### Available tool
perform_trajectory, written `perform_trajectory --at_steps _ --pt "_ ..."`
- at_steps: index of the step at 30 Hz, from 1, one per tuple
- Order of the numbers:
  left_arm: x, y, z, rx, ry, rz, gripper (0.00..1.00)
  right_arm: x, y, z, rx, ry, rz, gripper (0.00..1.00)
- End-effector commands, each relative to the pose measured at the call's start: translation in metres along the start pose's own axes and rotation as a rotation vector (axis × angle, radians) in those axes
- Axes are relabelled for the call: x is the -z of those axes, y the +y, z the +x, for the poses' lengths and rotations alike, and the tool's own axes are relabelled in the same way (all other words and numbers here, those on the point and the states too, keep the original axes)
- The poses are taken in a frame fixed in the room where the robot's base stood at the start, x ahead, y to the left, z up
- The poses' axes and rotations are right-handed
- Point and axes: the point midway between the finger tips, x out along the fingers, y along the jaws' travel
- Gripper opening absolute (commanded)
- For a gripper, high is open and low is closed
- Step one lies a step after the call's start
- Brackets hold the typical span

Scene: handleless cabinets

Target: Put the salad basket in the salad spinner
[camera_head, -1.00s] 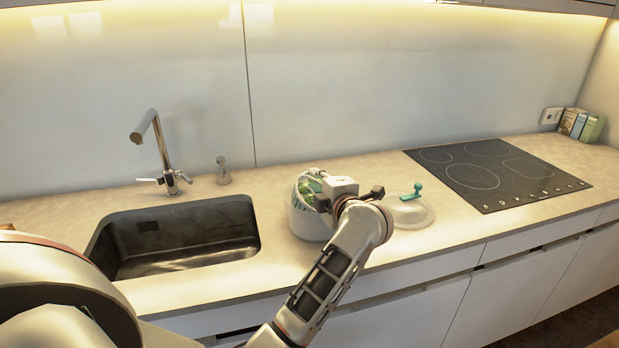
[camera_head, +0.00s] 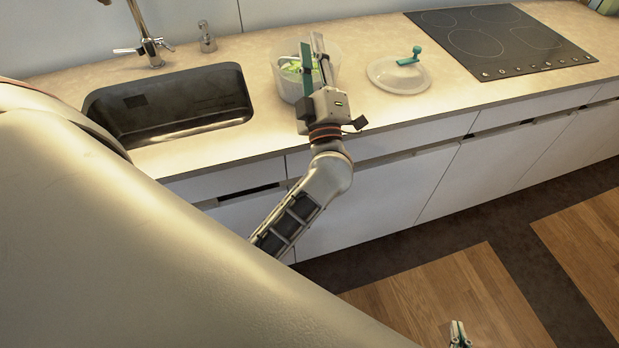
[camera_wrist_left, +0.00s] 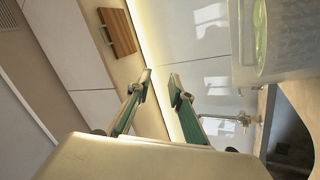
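A whitish, see-through bowl (camera_head: 288,88) stands on the counter right of the sink, with green leaves (camera_head: 291,66) in it. I cannot tell the salad basket apart from the spinner bowl. A white lid (camera_head: 385,78) with a green crank handle lies to its right. My left gripper (camera_head: 312,48) is in front of the bowl, its fingers hiding part of it. In the left wrist view these fingers (camera_wrist_left: 161,84) are apart with nothing between them, and the bowl (camera_wrist_left: 285,62) is off to the right. My right gripper (camera_head: 459,332) shows only at the bottom edge; its opening is unclear.
A dark sink (camera_head: 170,105) with a tap (camera_head: 148,40) is left of the bowl, and a soap dispenser (camera_head: 207,38) stands behind it. A black hob (camera_head: 500,42) is at the right. The counter between sink and bowl is narrow. The floor in front is open.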

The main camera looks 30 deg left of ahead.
Motion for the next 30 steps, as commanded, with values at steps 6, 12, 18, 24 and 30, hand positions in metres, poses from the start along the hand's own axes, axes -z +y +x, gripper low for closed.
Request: perform_trajectory --at_steps 6,12,18,24,30 --pt "-0.074 -0.01 -0.115 -0.388 -0.402 0.334 0.21 0.0 0.0 0.0 0.0 0.001 0.0 0.0" --pt "-0.126 -0.097 -0.262 -0.548 -0.892 0.64 0.21 0.002 0.0 0.0 0.0 0.003 0.0 0.0" --pt "-0.116 -0.194 -0.366 -0.546 -1.243 0.887 0.21 0.002 0.0 -0.001 0.0 0.004 0.0 0.0" --pt "-0.097 -0.237 -0.404 -0.519 -1.377 1.002 0.21 0.002 0.0 -0.001 0.0 0.004 0.0 0.0" --pt "-0.096 -0.24 -0.406 -0.515 -1.387 1.01 0.21 0.002 0.0 -0.001 0.0 0.003 0.0 0.0"
